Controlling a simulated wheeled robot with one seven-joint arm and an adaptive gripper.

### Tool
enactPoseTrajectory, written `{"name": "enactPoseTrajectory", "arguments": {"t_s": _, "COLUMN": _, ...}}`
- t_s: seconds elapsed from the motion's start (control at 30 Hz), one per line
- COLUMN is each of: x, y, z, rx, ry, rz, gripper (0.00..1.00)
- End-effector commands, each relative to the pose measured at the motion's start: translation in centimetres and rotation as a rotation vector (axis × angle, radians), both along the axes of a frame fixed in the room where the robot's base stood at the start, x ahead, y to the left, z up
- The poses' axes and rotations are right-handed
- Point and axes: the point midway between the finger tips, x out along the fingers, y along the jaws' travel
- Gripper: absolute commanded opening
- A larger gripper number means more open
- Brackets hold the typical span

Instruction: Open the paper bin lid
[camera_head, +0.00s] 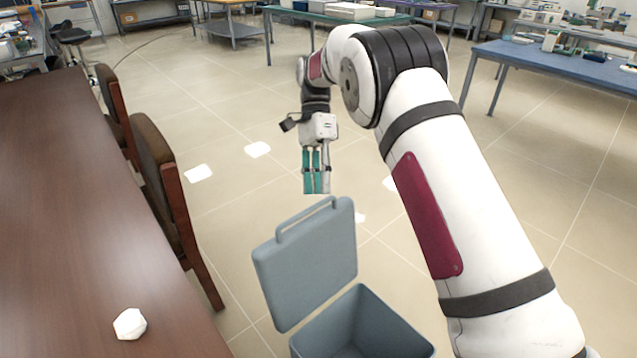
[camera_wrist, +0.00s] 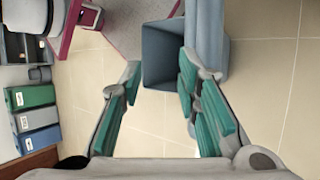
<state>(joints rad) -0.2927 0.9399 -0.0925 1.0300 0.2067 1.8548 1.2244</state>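The grey-blue paper bin (camera_head: 395,325) stands on the floor at the lower middle of the head view, its front partly cut off by the frame. Its lid (camera_head: 310,270) stands up, tilted back from the rim, with a bar handle (camera_head: 305,218) along its top edge. The bin's mouth is uncovered. My gripper (camera_head: 316,188) points down just above the handle, apart from it as far as I can tell. In the wrist view my gripper (camera_wrist: 160,78) has its green-padded fingers spread with nothing between them. The bin (camera_wrist: 165,55) shows beyond them, with the lid (camera_wrist: 206,35) edge-on beside it.
A brown table (camera_head: 75,200) with a white crumpled ball (camera_head: 130,323) is at the left, with chairs (camera_head: 170,190) along it. A blue table (camera_head: 560,65) stands at the back right. The tiled floor behind the bin is clear.

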Motion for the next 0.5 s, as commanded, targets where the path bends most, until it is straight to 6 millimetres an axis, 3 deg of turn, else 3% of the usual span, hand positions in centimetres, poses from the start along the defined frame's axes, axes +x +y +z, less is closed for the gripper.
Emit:
{"name": "enactPoseTrajectory", "arguments": {"t_s": 0.03, "x": 0.0, "y": 0.0, "z": 0.0, "rx": 0.003, "ry": -0.001, "rz": 0.004, "gripper": 0.16}}
{"name": "enactPoseTrajectory", "arguments": {"t_s": 0.1, "x": 0.1, "y": 0.2, "z": 0.1, "rx": 0.016, "ry": -0.009, "rz": 0.028, "gripper": 0.0}}
{"name": "enactPoseTrajectory", "arguments": {"t_s": 0.27, "x": 0.7, "y": 1.0, "z": 0.5, "rx": 0.116, "ry": -0.06, "rz": 0.211, "gripper": 0.0}}
{"name": "enactPoseTrajectory", "arguments": {"t_s": 0.5, "x": 2.6, "y": 3.3, "z": 1.8, "rx": 0.341, "ry": -0.166, "rz": 0.692, "gripper": 0.0}}
